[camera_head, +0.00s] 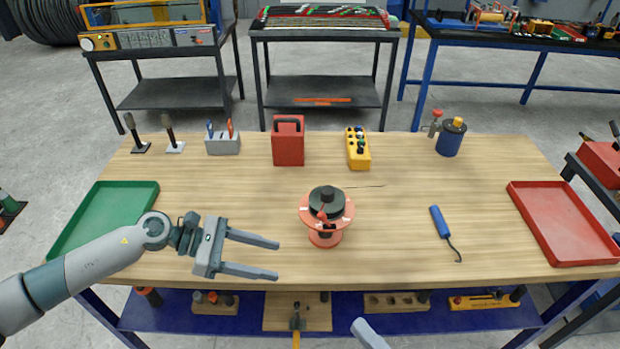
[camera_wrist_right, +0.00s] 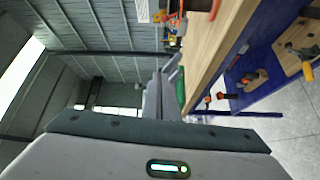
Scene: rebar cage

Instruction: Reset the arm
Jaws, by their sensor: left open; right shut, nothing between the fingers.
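My left gripper (camera_head: 277,259) comes in from the left over the front left of the wooden table (camera_head: 400,240). Its two fingers are wide apart and empty, left of the orange spool (camera_head: 327,216) with a dark top and not touching it. Of my right arm, only a grey tip (camera_head: 368,334) shows at the bottom edge, in front of the table. In the right wrist view my right gripper (camera_wrist_right: 161,95) is shut with nothing in it, beside the table edge.
A green tray (camera_head: 75,243) lies at the left and a red tray (camera_head: 565,258) at the right. A blue-handled hook tool (camera_head: 440,222) lies right of centre. A red case (camera_head: 288,148), yellow control box (camera_head: 358,150) and blue canister (camera_head: 451,140) stand at the back. A blue shelf runs below.

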